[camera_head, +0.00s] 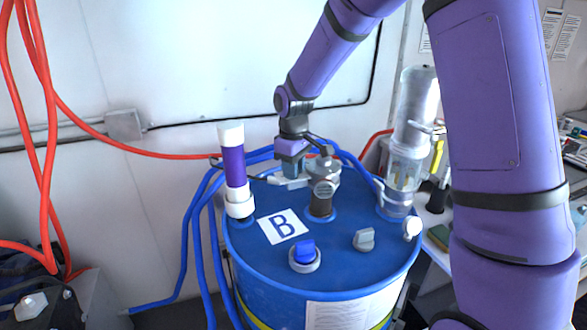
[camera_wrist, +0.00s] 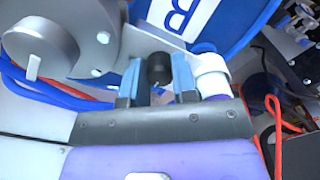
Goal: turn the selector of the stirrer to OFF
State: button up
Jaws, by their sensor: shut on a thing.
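The stirrer (camera_head: 322,177) is a grey motor unit standing on the lid of a blue drum (camera_head: 335,262). Its grey round housing (camera_wrist: 45,40) fills the upper left of the wrist view. A metal plate (camera_wrist: 133,42) extends beside it and carries a small black knob (camera_wrist: 158,69), apparently the selector. My gripper (camera_wrist: 157,78) is shut on this knob, with one blue finger on each side. In the head view, my gripper (camera_head: 292,166) is behind and left of the stirrer, and the knob is hidden. I cannot read the knob's setting or any OFF mark.
On the lid are a purple and white tube (camera_head: 235,170), a label B (camera_head: 283,226), a blue knob (camera_head: 304,254), a grey knob (camera_head: 364,239) and a clear cylinder (camera_head: 407,150). Blue hoses (camera_head: 190,230) and red hoses (camera_head: 45,100) run at left.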

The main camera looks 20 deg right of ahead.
jog(key=o, duration=0.7)
jog(key=shift+c, duration=0.2)
jog(key=shift+r, duration=0.1)
notch_tip(320, 180, up, 11)
dwell(0.4)
jog(key=s+d+r+m+t, duration=0.15)
jog(key=s+r, duration=0.25)
jog(key=s, duration=0.4)
jog(key=s+d+r+m+t, duration=0.1)
jog(key=s+d+r+m, duration=0.2)
jog(key=s+r, duration=0.35)
jog(key=s+d+f+m+t, duration=0.2)
jog(key=s+m, duration=0.1)
jog(key=s, duration=1.3)
jog(key=shift+s+f+t, duration=0.2)
jog(key=shift+s+t, duration=0.15)
jog(key=shift+s, duration=0.05)
